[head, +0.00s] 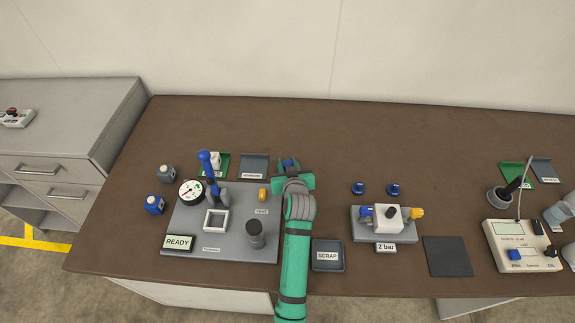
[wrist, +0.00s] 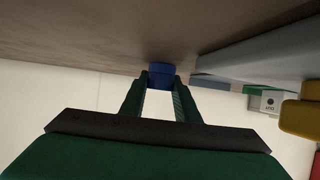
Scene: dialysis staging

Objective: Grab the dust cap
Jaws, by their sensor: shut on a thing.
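My gripper (head: 290,172) is over the table, just right of the grey test plate. In the wrist view my gripper (wrist: 160,92) has its two fingertips closed on a small blue piece, the dust cap (wrist: 161,72). A little of the dust cap (head: 287,162) shows in the head view, and my gripper hides the rest. Two similar blue caps (head: 358,188) (head: 393,189) lie on the table to the right, apart from my gripper. Whether the held cap touches the table I cannot tell.
The grey test plate (head: 190,240) with a gauge (head: 191,192) and blue-handled lever (head: 208,165) is to the left. The scrap tray (head: 327,268) lies close beside my arm. A valve block (head: 388,219) stands to the right.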

